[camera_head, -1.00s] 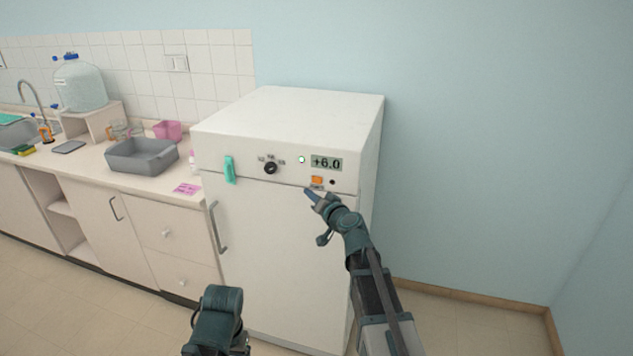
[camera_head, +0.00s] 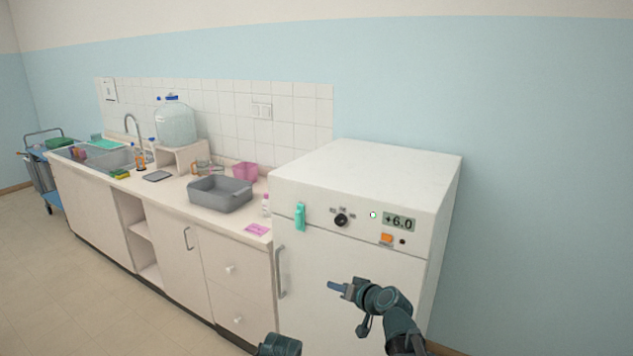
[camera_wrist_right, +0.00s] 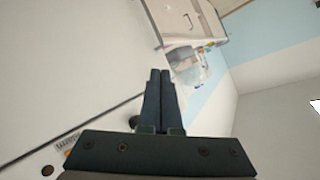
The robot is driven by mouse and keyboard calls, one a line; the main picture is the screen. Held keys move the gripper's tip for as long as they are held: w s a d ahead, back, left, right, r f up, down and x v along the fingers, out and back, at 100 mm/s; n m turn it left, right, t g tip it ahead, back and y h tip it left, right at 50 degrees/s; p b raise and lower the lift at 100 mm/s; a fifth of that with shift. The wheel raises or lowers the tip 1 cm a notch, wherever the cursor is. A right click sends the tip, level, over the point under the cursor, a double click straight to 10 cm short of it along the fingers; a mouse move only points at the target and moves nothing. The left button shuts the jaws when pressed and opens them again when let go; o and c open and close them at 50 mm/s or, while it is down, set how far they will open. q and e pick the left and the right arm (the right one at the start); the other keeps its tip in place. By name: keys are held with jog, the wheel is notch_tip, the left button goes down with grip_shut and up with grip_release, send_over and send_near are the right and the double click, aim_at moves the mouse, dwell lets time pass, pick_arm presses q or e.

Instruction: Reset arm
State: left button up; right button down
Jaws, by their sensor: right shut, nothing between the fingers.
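My right gripper (camera_head: 338,287) is in front of the white fridge's door, below its control panel. It is shut and empty; its two dark fingers lie side by side in the right wrist view (camera_wrist_right: 158,75). The white fridge (camera_head: 350,262) has a dark knob (camera_head: 341,220), a display (camera_head: 398,222) reading +6.0 and an orange switch (camera_head: 386,239). The fridge door is shut. A dark part of my left arm shows at the bottom edge of the head view, but its gripper is not in view.
A counter (camera_head: 180,190) runs left of the fridge. A blue cart (camera_head: 52,200) stands at the far left. The floor before the counter is clear.

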jog(key=s+a+f+n+g, duration=0.3)
jog(key=s+a+f+g, duration=0.3)
jog(key=s, duration=0.4)
jog(key=s+d+f+g+h, duration=0.1)
jog(key=s+f+g+h, duration=0.1)
jog(key=s, duration=0.7)
jog(key=s+d+f+n+g+h, duration=0.1)
jog(key=s+f+g+h, duration=0.2)
jog(key=s, duration=0.6)
jog(key=f+h, duration=0.1)
jog(key=h, duration=0.1)
jog(key=shift+d+f+g+h, duration=0.15)
jog(key=shift+f+g+h, duration=0.15)
jog(key=shift+h, duration=0.1)
